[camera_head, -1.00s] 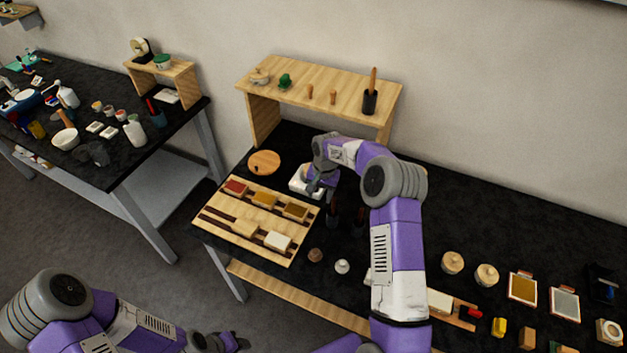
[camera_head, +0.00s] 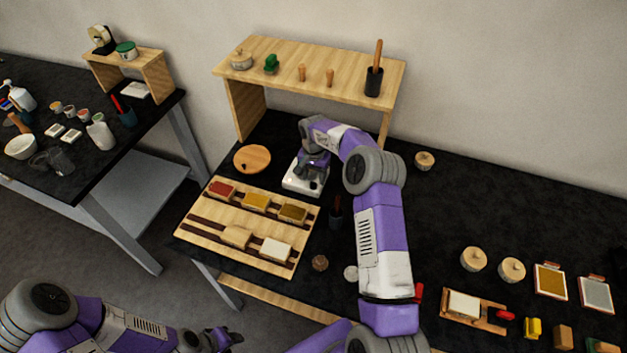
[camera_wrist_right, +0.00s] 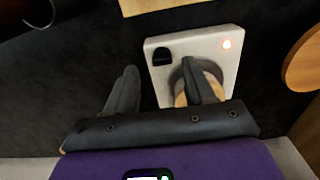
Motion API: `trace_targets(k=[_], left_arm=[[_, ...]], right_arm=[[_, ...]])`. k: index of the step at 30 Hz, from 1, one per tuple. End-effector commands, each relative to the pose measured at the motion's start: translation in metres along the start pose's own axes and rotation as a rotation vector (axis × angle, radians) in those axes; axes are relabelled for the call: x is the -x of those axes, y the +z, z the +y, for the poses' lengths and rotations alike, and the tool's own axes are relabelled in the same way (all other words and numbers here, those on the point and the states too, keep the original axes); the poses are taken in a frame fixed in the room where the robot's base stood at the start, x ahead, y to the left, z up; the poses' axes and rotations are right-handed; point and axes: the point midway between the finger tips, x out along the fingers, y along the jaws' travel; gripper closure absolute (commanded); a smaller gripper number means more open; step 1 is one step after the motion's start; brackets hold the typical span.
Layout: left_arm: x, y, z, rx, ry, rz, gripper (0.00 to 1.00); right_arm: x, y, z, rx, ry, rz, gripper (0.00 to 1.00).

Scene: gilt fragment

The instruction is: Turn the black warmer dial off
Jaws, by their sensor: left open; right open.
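The warmer (camera_head: 290,182) is a small white box on the black table, behind the wooden rack. A round well with beige contents is partly hidden by one finger. My right gripper (camera_wrist_right: 160,86) is open and empty above the warmer, its fingers spread to either side below the dial in that view. I cannot tell whether it touches. My left gripper (camera_head: 228,339) is open, low and away from the table.
A wooden rack (camera_head: 212,238) with several coloured blocks lies in front of the warmer. A round wooden disc (camera_head: 252,159) is at its left. A wooden shelf (camera_head: 330,75) stands behind.

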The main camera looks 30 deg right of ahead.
Motion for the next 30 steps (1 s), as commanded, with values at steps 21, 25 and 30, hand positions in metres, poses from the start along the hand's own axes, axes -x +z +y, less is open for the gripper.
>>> trace_targets(k=[21,25,30], left_arm=[[0.001,0.000,0.000,0.000,0.000,0.000,0.57],[0.001,0.000,0.000,0.000,0.000,0.000,0.57],[0.001,0.000,0.000,0.000,0.000,0.001,0.57]], right_arm=[[-0.029,0.000,0.000,0.000,0.000,0.000,0.73],[-0.029,0.000,0.000,0.000,0.000,0.000,0.93],[-0.029,0.000,0.000,0.003,0.000,0.000,1.00]])
